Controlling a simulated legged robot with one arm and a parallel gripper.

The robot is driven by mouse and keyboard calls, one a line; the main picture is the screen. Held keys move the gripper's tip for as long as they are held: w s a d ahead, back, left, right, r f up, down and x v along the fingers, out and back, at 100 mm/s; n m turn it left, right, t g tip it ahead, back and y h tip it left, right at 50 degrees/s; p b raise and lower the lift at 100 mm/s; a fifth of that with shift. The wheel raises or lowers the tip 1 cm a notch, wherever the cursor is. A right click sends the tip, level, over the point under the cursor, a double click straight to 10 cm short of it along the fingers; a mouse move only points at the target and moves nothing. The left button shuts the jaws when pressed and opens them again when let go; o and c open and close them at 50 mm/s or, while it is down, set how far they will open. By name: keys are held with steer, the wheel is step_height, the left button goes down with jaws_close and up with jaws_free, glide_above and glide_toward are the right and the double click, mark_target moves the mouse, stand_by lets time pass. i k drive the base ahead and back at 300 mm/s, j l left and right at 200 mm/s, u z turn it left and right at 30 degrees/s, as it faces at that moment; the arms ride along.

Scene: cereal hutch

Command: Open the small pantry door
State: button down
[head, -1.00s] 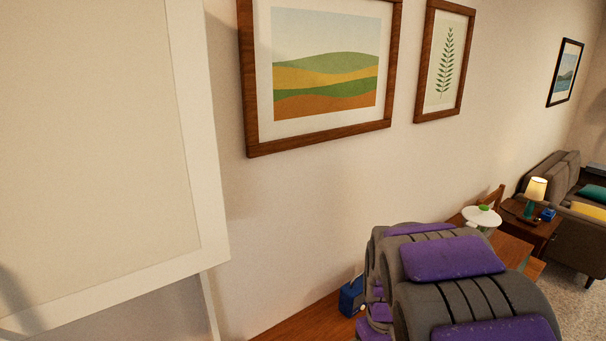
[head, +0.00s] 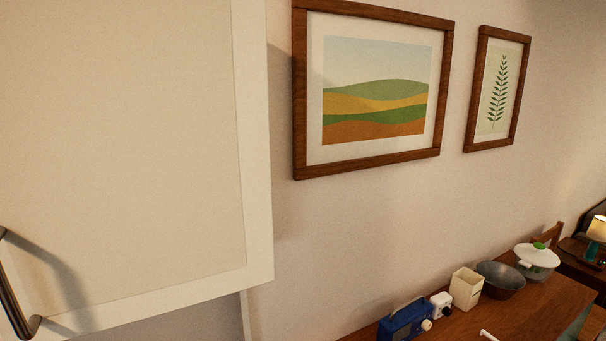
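A large cream door panel with a lighter frame (head: 130,150) fills the left of the head view, close to me. It is probably the pantry door, but I cannot tell for sure. A dark bar handle (head: 14,295) shows at its lower left, cut off by the picture edge, and casts a shadow on the panel. The panel's right edge stands out in front of the wall. Its hinges and the cabinet's inside are not visible. My gripper is not in view.
A wooden table or counter (head: 530,312) runs along the wall at lower right. On it are a blue radio (head: 405,320), a cream container (head: 466,288), a grey bowl (head: 500,279) and a white lidded pot (head: 536,260). Framed pictures (head: 375,165) hang above.

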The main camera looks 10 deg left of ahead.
mark_target(135, 167)
steer(key=j+u, duration=0.1)
steer(key=u, duration=1.6)
